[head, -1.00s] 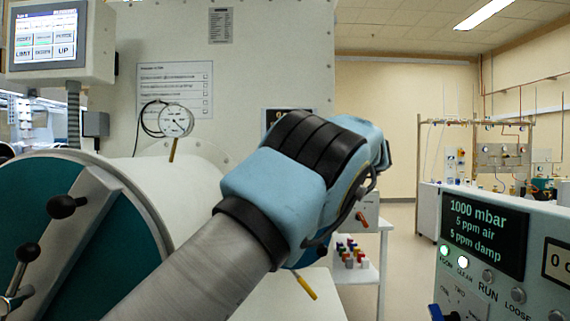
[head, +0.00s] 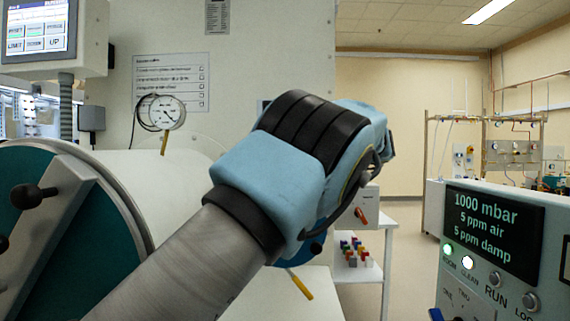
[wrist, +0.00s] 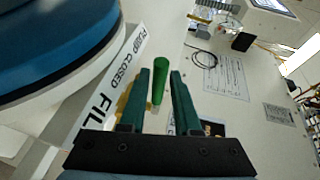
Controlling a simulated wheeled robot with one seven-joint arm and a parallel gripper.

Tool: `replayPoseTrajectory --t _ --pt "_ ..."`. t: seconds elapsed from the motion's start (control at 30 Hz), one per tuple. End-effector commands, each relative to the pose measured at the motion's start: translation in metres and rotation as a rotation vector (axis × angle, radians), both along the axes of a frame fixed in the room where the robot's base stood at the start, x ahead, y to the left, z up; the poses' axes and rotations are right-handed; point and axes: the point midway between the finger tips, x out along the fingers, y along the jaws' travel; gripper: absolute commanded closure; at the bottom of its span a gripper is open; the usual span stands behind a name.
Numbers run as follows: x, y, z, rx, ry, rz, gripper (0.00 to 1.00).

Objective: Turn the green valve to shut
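The green valve handle (wrist: 160,82) shows in the wrist view, with a pale metal end at its lower tip. My gripper is open; I cannot tell how deep the handle sits between the fingers. A white label strip (wrist: 112,80) beside it reads "PUMP CLOSED FILL". In the head view my wrist and arm hide the fingers and the green valve.
A yellow lever (head: 301,285) shows below my wrist. A round gauge (head: 167,111) and a teal round door (head: 85,245) are at left. A display panel (head: 490,225) reading 1000 mbar stands at right. A white trolley (head: 385,260) and clear floor lie between.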

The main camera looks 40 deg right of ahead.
Motion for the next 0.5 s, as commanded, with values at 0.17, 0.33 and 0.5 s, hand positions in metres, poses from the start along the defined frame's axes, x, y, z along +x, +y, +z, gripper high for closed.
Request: replayPoseTrajectory --t 0.17,0.33,0.5 --pt "0.0 0.0 -0.001 0.001 0.002 0.002 0.69" --pt "-0.009 -0.006 -0.001 0.002 0.001 0.001 0.69" --pt "-0.036 -0.023 0.005 0.0 -0.001 -0.002 0.69"
